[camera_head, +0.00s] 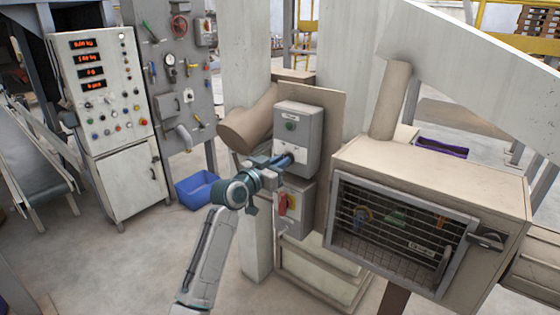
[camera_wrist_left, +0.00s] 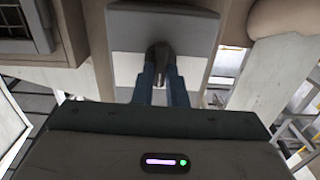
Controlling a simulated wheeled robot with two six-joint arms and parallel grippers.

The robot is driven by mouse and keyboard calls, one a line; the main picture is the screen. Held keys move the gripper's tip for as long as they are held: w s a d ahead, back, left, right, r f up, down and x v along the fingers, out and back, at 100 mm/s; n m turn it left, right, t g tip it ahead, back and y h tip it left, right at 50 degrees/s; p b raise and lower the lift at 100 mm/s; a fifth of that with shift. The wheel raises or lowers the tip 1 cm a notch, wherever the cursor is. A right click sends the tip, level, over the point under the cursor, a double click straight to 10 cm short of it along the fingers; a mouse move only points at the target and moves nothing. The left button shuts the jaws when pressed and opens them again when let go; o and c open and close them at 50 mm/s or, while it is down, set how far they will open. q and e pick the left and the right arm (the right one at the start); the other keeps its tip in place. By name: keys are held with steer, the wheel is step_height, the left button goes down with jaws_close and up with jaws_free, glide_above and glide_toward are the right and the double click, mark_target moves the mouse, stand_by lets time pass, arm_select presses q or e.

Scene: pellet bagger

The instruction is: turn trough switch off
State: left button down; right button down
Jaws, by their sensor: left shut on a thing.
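A grey switch box (camera_head: 298,128) with a small label and a green indicator is mounted on a tan panel. My left gripper (camera_head: 288,160) is at the lower front of this box. In the left wrist view its blue fingers (camera_wrist_left: 160,85) are shut on a dark grey switch handle (camera_wrist_left: 160,55) that sticks out from the box face. The handle is mostly hidden by the gripper in the head view, and its setting cannot be read. My right gripper is not in view.
A second box with a red switch handle on yellow (camera_head: 283,204) sits just below. A tan cabinet (camera_head: 450,165) with a wire-mesh door stands to the right. A control cabinet (camera_head: 125,185) and a blue bin (camera_head: 198,190) stand left, with clear floor before them.

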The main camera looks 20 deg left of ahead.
arm_select(q)
steer(key=n+p, duration=0.2)
steer(key=n, duration=0.4)
steer(key=shift+a, duration=0.1)
stand_by(0.4)
steer(key=c, duration=1.5)
jaws_free()
steer(key=shift+w, duration=0.1)
steer(key=shift+o, duration=0.2)
steer(key=b+v, duration=0.3)
steer(key=v, duration=0.7)
steer(key=shift+s+b, duration=0.3)
steer(key=shift+s, duration=0.1)
steer(key=shift+a, duration=0.15)
